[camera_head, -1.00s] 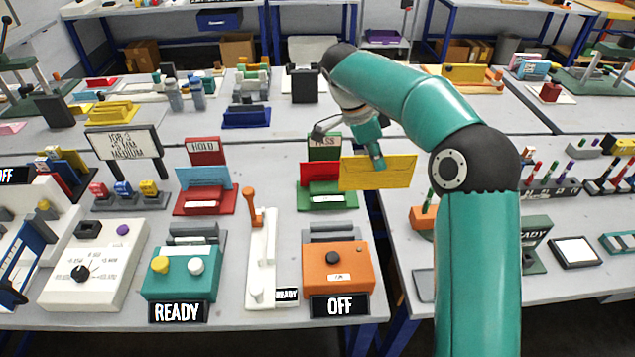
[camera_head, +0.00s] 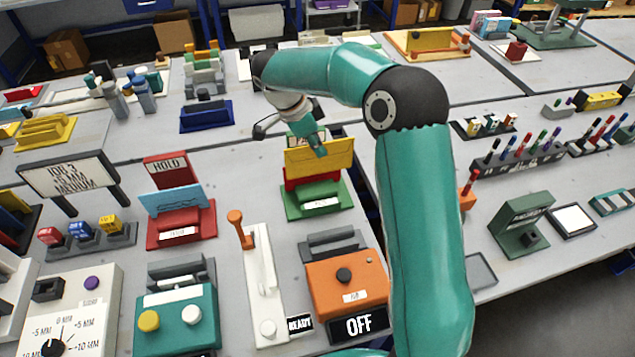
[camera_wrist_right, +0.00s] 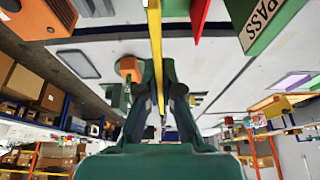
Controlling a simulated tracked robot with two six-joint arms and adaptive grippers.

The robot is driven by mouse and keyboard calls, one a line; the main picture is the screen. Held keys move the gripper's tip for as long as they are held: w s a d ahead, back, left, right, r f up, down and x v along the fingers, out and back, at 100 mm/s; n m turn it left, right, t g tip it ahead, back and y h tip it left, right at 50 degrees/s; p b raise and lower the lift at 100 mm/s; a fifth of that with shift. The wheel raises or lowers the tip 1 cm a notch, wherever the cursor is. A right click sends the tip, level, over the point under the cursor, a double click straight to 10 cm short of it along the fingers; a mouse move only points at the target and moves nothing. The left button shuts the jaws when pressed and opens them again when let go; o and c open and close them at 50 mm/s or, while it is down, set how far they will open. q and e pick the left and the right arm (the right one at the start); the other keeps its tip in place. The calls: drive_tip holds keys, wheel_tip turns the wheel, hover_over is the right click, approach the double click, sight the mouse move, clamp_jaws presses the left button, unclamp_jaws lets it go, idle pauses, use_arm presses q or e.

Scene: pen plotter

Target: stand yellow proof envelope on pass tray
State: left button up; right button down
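The yellow proof envelope (camera_head: 330,158) is upright in my right gripper (camera_head: 318,150), which grips its upper edge. In the right wrist view the envelope (camera_wrist_right: 155,45) shows edge-on between the fingers (camera_wrist_right: 158,100). It is over the green pass tray (camera_head: 320,208), with the tray's front part below it. A red envelope (camera_head: 298,185) stands in this tray and shows below the yellow one, apart from it in the wrist view (camera_wrist_right: 198,15). The PASS sign (camera_wrist_right: 265,20) is beside them; the head view mostly hides it. My left gripper is out of view.
The red hold tray (camera_head: 182,232) with a blue envelope (camera_head: 172,198) stands left of the pass tray. An orange box (camera_head: 345,280) marked OFF and a white lever unit (camera_head: 262,285) stand in front. A table gap runs to the right.

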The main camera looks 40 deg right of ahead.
sight(319, 173)
wheel_tip(319, 173, down, 9)
drive_tip(key=shift+s+r+p, duration=0.1)
drive_tip(key=shift+p, duration=0.55)
wheel_tip(319, 173, down, 4)
drive_tip(key=shift+f+p, duration=0.1)
drive_tip(key=shift+p, duration=0.35)
drive_tip(key=c, duration=1.3)
unclamp_jaws()
